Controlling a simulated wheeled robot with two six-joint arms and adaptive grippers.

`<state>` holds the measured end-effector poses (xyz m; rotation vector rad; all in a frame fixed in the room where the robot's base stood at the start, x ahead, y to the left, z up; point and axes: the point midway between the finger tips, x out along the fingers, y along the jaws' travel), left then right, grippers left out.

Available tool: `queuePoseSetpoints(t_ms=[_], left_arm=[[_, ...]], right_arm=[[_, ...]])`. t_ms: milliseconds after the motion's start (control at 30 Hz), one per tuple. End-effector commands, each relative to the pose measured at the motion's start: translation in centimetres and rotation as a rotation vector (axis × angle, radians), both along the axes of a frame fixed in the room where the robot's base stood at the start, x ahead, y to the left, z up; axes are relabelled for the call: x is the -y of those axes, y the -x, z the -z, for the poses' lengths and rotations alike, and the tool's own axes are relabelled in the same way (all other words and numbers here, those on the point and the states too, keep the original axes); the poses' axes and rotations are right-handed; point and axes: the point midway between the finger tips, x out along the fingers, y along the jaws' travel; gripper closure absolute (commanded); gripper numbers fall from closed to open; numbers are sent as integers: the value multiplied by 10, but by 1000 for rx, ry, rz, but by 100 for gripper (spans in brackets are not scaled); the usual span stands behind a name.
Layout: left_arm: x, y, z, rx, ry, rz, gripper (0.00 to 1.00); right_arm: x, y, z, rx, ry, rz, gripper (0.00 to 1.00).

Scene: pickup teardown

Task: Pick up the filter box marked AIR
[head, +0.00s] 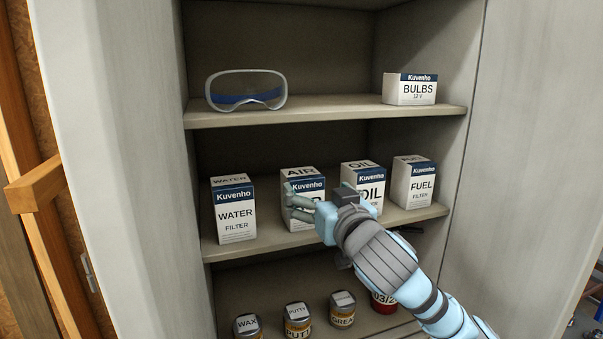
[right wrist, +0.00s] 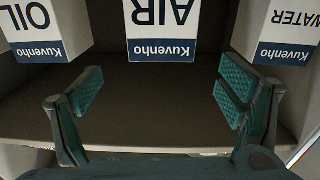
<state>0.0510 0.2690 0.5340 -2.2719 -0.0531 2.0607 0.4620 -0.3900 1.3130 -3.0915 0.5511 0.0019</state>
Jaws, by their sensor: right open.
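The AIR filter box (head: 301,184) is white with a dark blue Kuvenho band. It stands upright on the middle shelf, between the WATER and OIL boxes. My right gripper (head: 297,203) is in front of it and hides part of its front label. In the right wrist view, which is upside down, the AIR box (right wrist: 161,28) shows at the top middle. The right gripper (right wrist: 158,92) is open there, its fingers spread wide with nothing between them. The box lies beyond the fingertips, roughly centred between them. My left gripper is not in view.
The WATER box (head: 234,212) stands left of the AIR box, the OIL box (head: 364,178) and FUEL box (head: 414,183) to the right. Goggles (head: 246,90) and a BULBS box (head: 409,89) are on the shelf above. Several cans (head: 298,321) stand below. Cabinet walls (head: 130,170) flank the shelves.

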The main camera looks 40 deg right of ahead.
Motion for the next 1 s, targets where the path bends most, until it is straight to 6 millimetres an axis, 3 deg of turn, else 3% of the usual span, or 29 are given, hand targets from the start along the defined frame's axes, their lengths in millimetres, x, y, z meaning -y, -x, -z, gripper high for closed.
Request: queuePoseSetpoints(t_ms=[33,500,767,1000], left_arm=[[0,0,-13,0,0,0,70],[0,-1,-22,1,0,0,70],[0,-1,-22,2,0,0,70],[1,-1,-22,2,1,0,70]], right_arm=[[5,-12,-7,-2,-6,1,12],[30,-85,7,0,-2,1,12],[33,-93,9,-1,2,0,12],[33,-93,9,0,1,0,48]])
